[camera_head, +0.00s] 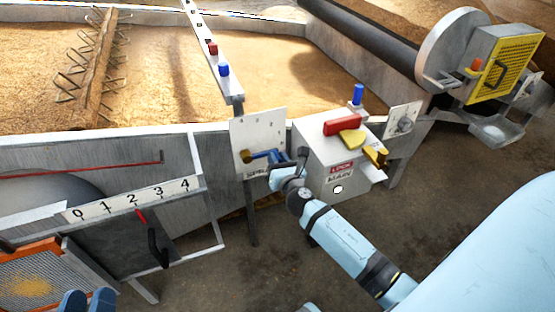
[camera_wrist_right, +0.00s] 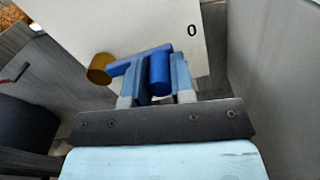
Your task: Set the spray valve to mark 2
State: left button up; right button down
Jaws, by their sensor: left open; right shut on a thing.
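The valve is a blue lever (camera_head: 264,154) on a brass pivot (camera_head: 245,156), set on a white plate (camera_head: 262,125) at the grain bed's near wall. The lever points right from the pivot in the head view. In the right wrist view, the lever's blue handle (camera_wrist_right: 160,75) stands between my right gripper's fingers (camera_wrist_right: 158,82), which are shut on it. The brass pivot (camera_wrist_right: 98,68) is left of it, and a mark 0 (camera_wrist_right: 191,30) is above right. My left gripper (camera_head: 88,301) is open and empty at the bottom left.
A grey box (camera_head: 330,172) with red and yellow parts stands right of the plate. A scale 0 to 4 (camera_head: 133,199), with a red pointer near 2, is at the left. An orange-framed mesh tray (camera_head: 30,250) is at lower left. Floor shows between.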

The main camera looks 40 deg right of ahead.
jog(key=shift+r+n+p, duration=1)
jog(key=shift+p, duration=0.8)
pick_arm(q)
notch_tip(320, 180, up, 4)
jog(key=r+t+p, duration=0.1)
pick_arm(e)
jog(key=shift+a+r+n, duration=0.1)
jog(key=shift+r+n, duration=0.1)
jog(key=shift+n, duration=0.1)
jog(key=r+n+p, duration=0.1)
jog(key=p, duration=0.1)
jog(key=n+p, duration=0.1)
jog(key=shift+a+r+p, duration=0.25)
jog(key=shift+r+p, duration=0.1)
pick_arm(q)
jog(key=s+a+f+g+y+p, duration=0.2)
jog(key=a+f+g+y+p, duration=0.3)
jog(key=f, duration=0.7)
jog(key=shift+s+a+n+g+p, duration=0.3)
jog(key=shift+s+a+p, duration=0.05)
jog(key=shift+a, duration=0.25)
pick_arm(e)
jog(key=n, duration=0.1)
jog(key=a+r+n, duration=0.1)
jog(key=n, duration=0.2)
jog(key=shift+w+a+r, duration=0.25)
jog(key=shift+r, duration=0.1)
pick_arm(q)
jog(key=shift+f, duration=0.1)
